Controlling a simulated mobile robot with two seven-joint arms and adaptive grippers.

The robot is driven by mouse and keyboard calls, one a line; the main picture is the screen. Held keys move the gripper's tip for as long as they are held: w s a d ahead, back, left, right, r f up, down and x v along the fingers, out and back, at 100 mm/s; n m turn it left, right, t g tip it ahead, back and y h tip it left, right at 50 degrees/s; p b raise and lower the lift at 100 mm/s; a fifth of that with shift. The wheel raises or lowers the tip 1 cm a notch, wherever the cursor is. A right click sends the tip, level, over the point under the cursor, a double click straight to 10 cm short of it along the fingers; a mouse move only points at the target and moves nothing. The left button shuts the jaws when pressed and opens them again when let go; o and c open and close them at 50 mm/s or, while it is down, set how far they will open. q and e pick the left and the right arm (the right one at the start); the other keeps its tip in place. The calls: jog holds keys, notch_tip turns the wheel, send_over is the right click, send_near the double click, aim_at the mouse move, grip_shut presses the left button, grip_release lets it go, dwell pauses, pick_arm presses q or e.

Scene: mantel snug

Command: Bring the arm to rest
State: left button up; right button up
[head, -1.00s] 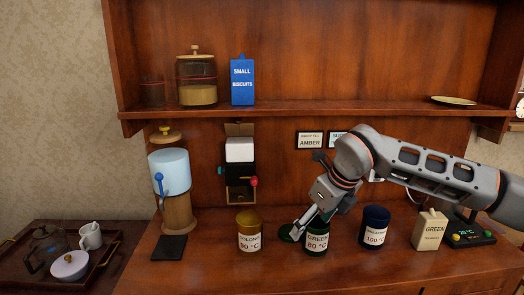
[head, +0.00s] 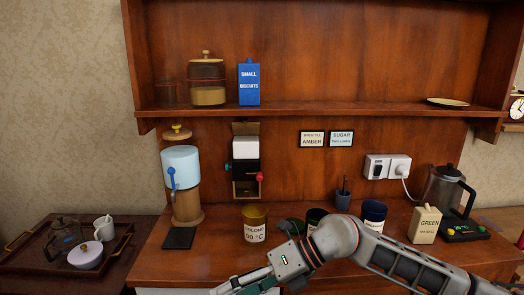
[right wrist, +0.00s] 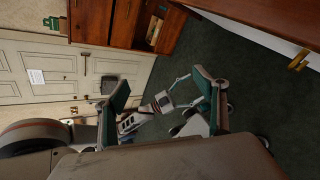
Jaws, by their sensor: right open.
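My right arm comes in from the lower right of the head view. Its gripper (head: 245,286) is low in front of the counter, pointing left, with its tips near the bottom edge of the picture. In the right wrist view the two fingers of the right gripper (right wrist: 165,90) stand wide apart, with nothing between them. Below and beyond them is dark green floor (right wrist: 258,85).
A GREEN carton (head: 424,226) and kettle (head: 443,190) stand right. A tray (head: 30,262) is left.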

jog(key=s+a+r+m+y, duration=0.4)
jog(key=y, duration=0.2)
jog(key=w+d+f+m+t+h, duration=0.3)
jog(key=d+f+m+t, duration=0.2)
jog(key=d+m+t, duration=0.5)
jog(key=w+d+f+m+t+h, duration=0.25)
jog(key=f+m+t, duration=0.4)
jog(key=m, duration=0.75)
jog(key=s+d+f+m+h, duration=0.4)
jog(key=d+f+m+h, duration=0.3)
jog(key=d+f, duration=0.45)
jog(key=s+d+f+m+g+h, duration=0.1)
jog(key=s+d+f+m+g, duration=0.1)
jog(key=s+f, duration=0.4)
jog(key=s+d+f+m+g+h, duration=0.1)
jog(key=s+d+f+m+g, duration=0.1)
jog(key=s+d+f, duration=0.2)
notch_tip(320, 180, down, 4)
jog(key=shift+s+r+h, duration=0.25)
jog(key=shift+s+h, duration=0.1)
jog(key=shift+s, duration=0.75)
jog(key=shift+g, duration=0.25)
